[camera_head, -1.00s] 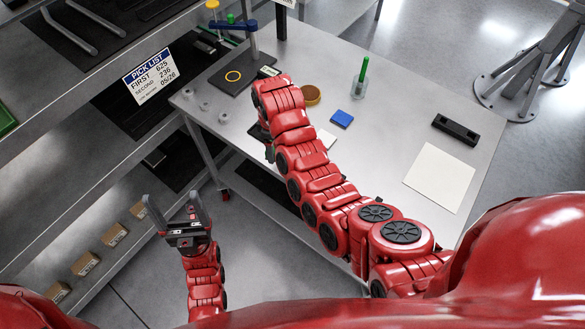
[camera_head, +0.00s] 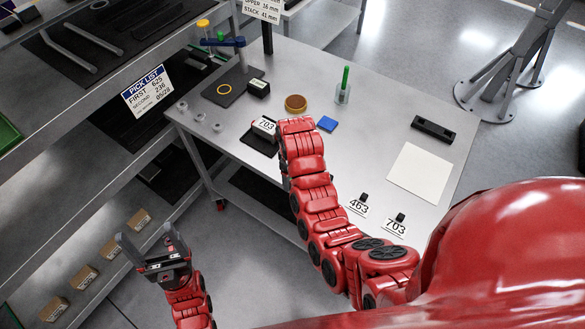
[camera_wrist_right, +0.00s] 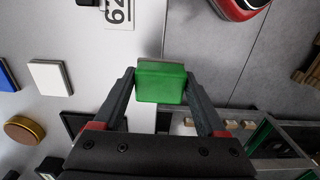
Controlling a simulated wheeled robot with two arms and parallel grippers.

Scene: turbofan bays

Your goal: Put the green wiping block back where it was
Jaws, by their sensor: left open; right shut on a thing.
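The green wiping block (camera_wrist_right: 160,84) shows in the right wrist view between the two fingers of my right gripper (camera_wrist_right: 161,88), which is shut on it. The block is held in front of the table's edge line in that view; its height above the surface cannot be told. In the head view my right arm's red links hide the right gripper and the block. My left gripper (camera_head: 150,247) is open and empty, left of the table and over the floor beside the shelves.
A white block (camera_wrist_right: 48,77) shows in the wrist view. Shelves stand left.

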